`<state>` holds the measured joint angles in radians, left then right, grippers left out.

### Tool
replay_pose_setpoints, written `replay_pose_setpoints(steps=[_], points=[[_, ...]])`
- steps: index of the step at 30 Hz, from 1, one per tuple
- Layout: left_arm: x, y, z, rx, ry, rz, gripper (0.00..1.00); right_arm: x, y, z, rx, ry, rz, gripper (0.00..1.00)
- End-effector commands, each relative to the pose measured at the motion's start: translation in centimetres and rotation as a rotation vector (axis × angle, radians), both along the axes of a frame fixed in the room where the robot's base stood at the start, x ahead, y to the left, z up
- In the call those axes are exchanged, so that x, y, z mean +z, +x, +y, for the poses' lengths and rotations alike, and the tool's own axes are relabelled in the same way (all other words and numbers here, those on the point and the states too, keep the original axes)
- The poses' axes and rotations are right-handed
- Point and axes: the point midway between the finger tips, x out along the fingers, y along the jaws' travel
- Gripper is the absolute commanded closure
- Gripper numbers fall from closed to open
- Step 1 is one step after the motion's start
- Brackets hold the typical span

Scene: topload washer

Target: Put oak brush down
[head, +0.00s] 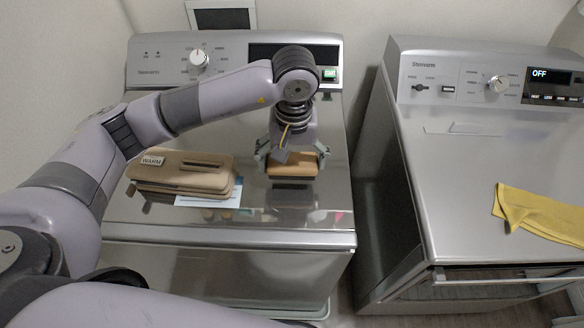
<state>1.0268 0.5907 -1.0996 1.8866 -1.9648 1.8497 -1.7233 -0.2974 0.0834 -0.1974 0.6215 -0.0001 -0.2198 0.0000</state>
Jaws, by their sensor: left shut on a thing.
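The oak brush (292,170), a small tan wooden block, is in the head view at the centre of the shiny lid of the left machine, the topload washer (270,228). My left gripper (292,156) comes down over it from above, with its fingers shut on the brush's two sides. The brush is roughly level, with its reflection in the lid below it. I cannot tell whether it touches the lid or is just above it. My right gripper is not in view.
Right of a gap stands a second machine (450,160) with a yellow cloth (540,212). The lid's front right is clear.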

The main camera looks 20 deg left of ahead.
Motion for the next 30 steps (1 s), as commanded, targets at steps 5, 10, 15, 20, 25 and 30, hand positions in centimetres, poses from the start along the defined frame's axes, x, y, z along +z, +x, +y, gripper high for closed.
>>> replay_pose_setpoints(steps=[5, 10, 15, 20, 25, 30], points=[[-2.3, -0.1, 0.0, 0.001, 0.002, 0.006, 0.39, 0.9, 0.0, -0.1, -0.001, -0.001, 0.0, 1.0], [-4.2, -0.1, 0.0, -0.001, 0.001, 0.001, 0.39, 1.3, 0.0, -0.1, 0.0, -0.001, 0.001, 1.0], [-4.4, 0.0, 0.0, -0.001, 0.0, -0.001, 0.39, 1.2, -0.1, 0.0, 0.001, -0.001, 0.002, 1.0], [-4.6, 0.0, 0.0, -0.001, 0.001, -0.001, 0.39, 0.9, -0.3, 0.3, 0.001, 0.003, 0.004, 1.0], [-4.6, 0.0, 0.0, -0.001, 0.001, -0.001, 0.04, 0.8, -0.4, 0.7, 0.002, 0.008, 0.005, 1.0], [-4.6, 0.0, 0.0, -0.001, 0.001, 0.0, 0.0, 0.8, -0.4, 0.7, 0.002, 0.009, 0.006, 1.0]])
